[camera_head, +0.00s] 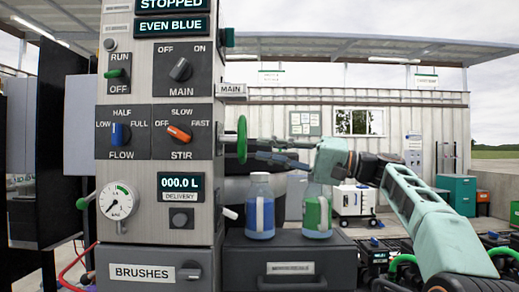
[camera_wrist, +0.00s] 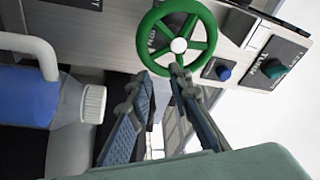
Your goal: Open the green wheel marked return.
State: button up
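A green wheel (camera_head: 242,139) stands out from the right side of the grey control panel, seen nearly edge-on in the head view. In the wrist view the green wheel (camera_wrist: 178,45) shows face-on, with several spokes and a white hub. I cannot read a "return" mark on it. My gripper (camera_head: 259,149) is just right of the wheel in the head view. In the wrist view my gripper (camera_wrist: 161,74) has its two fingers apart, with nothing between them. The fingertips point at the wheel's lower part and overlap its rim in the picture; I cannot tell whether they touch.
A blue bottle (camera_head: 260,206) and a green bottle (camera_head: 317,209) stand on a dark cabinet (camera_head: 330,262) below my gripper. The panel (camera_head: 200,110) is close on the left. Blue and teal knobs show beside the wheel in the wrist view.

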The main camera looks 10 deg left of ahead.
jog(key=shift+w+d+f, duration=0.15)
jog(key=shift+d+f, duration=0.15)
jog(key=shift+d, duration=0.4)
jog(key=shift+w+d+f, duration=0.15)
jog(key=shift+d+f, duration=0.2)
jog(key=shift+d, duration=0.35)
jog(key=shift+w+d+f, duration=0.15)
jog(key=shift+d+f, duration=0.15)
jog(key=shift+d, duration=0.4)
jog(key=shift+o, duration=0.2)
